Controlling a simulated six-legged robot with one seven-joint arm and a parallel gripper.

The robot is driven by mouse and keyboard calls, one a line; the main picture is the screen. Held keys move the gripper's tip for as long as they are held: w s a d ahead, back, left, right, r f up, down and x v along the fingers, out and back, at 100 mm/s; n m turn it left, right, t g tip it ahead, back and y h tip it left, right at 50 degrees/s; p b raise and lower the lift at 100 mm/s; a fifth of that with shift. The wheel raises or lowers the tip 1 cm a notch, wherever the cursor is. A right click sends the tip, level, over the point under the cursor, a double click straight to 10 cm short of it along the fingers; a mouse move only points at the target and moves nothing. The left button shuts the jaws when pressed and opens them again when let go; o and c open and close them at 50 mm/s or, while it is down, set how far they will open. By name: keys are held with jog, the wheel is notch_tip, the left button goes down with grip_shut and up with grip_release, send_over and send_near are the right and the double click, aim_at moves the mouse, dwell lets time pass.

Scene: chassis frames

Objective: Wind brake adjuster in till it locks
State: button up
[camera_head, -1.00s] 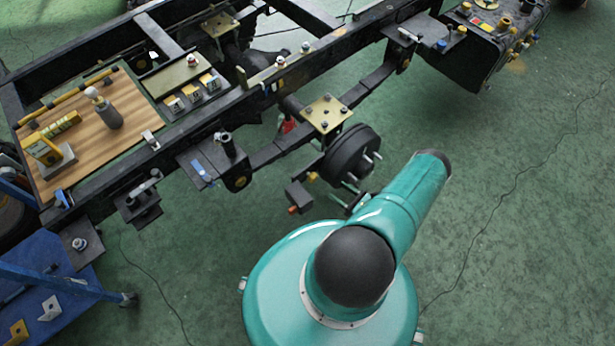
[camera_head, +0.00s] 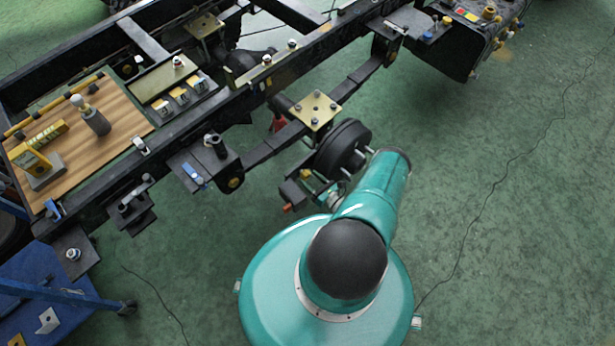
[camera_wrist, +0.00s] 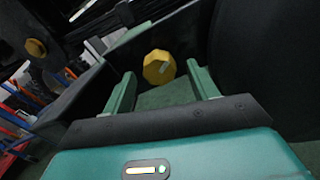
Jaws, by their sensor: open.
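The yellow faceted knob, which looks like the brake adjuster (camera_wrist: 159,67), sits between and beyond my gripper's fingertips in the wrist view. It has a small pale mark on its face. My gripper (camera_wrist: 161,75) is open, with one green finger on each side of the knob; I cannot tell whether either finger touches it. In the head view, a small yellow piece (camera_head: 305,174) shows beside the black brake drum (camera_head: 342,148), and may be the same knob. My arm hides most of the gripper there.
The black chassis rail (camera_head: 240,105) runs diagonally above the drum. A brass-coloured plate (camera_head: 314,109) sits above the axle. A wooden board (camera_head: 120,115) with tools lies on the frame at left. A blue cart (camera_head: 60,290) stands lower left.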

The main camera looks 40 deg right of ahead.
jog(key=shift+w, duration=1.15)
jog(key=shift+c, duration=0.5)
jog(key=c, duration=0.9)
